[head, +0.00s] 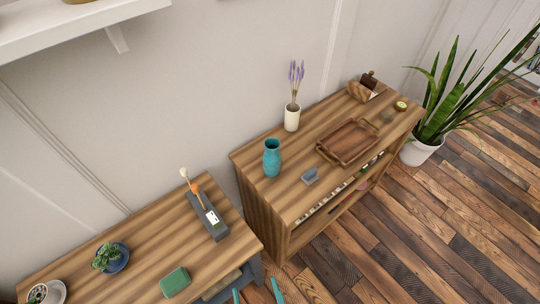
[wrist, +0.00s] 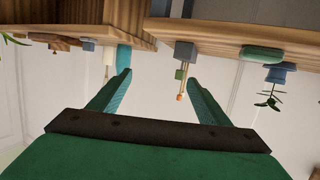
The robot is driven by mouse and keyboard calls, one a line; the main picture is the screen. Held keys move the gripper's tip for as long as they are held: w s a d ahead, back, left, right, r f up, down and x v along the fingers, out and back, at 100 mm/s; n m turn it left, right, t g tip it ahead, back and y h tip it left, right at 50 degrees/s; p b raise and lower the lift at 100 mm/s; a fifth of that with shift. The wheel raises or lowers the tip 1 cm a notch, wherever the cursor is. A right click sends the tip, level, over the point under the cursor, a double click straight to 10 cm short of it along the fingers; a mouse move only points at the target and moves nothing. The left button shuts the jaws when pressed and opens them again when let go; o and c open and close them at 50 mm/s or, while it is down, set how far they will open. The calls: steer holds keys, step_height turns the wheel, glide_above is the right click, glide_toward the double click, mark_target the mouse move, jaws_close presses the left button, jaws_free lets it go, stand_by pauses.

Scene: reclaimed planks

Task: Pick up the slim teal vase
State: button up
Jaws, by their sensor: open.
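The slim teal vase (head: 272,158) stands upright on the near left part of the right-hand wooden cabinet's top (head: 310,207). In the wrist view, which is upside down, the teal vase (wrist: 124,58) shows just beyond the left fingertip, partly hidden by it. My gripper (head: 257,293) shows only its teal fingertips at the bottom edge of the head view, well apart from the vase. In the wrist view my gripper (wrist: 159,83) is open with nothing held between the fingers.
Near the vase are a white vase with lavender (head: 292,117), a small grey-blue object (head: 310,176) and a wooden tray (head: 347,141). A white shelf (head: 60,30) juts out upper left.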

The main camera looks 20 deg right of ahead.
steer(key=w+d+f+h, duration=0.1)
steer(key=w+d+f, duration=0.25)
steer(key=w, duration=0.45)
steer(key=g+y, duration=0.1)
glide_toward(272, 159)
step_height(272, 159, down, 3)
steer(key=w+d, duration=0.1)
steer(key=w, duration=0.1)
steer(key=x, duration=1.1)
steer(key=shift+s+a+f, duration=0.15)
steer(key=shift+f, duration=0.2)
steer(key=c, duration=1.2)
steer(key=shift+c, duration=0.8)
steer(key=shift+r, duration=0.15)
